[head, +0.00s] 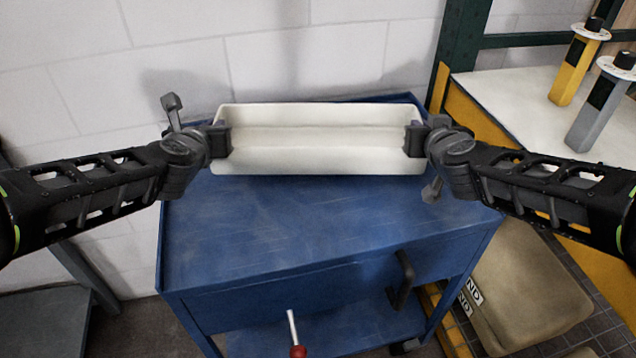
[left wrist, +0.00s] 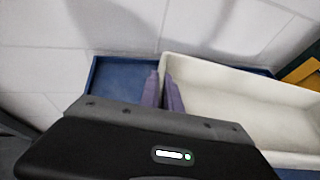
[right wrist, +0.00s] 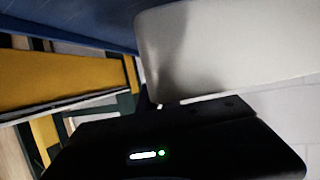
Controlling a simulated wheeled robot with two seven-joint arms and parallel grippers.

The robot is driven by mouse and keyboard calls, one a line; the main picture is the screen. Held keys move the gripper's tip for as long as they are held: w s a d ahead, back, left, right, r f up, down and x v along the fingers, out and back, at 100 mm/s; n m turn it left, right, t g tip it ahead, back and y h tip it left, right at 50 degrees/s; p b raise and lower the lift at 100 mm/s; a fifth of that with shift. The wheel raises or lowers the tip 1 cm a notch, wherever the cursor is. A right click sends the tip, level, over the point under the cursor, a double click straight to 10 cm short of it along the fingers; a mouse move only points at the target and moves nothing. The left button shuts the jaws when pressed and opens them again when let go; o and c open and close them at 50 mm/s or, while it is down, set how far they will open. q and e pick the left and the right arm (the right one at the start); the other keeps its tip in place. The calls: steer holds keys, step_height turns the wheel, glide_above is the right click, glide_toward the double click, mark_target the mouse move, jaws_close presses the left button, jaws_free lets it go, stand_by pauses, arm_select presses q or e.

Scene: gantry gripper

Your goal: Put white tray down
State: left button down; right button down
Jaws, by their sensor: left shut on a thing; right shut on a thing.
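The white tray (head: 320,161) is a long, empty, open box at the back of the blue cart top (head: 300,235) in the head view. My left gripper (head: 222,140) is shut on the tray's left end wall. In the left wrist view, the left gripper's fingers (left wrist: 165,90) sit either side of that wall of the tray (left wrist: 235,95). My right gripper (head: 414,139) is shut on the right end wall. In the right wrist view the tray's pale outside (right wrist: 225,50) fills the upper right, and the fingers are mostly hidden. I cannot tell whether the tray's underside touches the cart top.
A white block wall (head: 180,60) stands behind the cart. The front part of the cart top is clear. At right is a white-topped bench (head: 530,100) with yellow and grey devices (head: 575,65). A screwdriver (head: 293,335) shows low in front.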

arm_select(q)
steer(key=shift+f, duration=0.25)
arm_select(e)
steer(key=shift+f, duration=0.25)
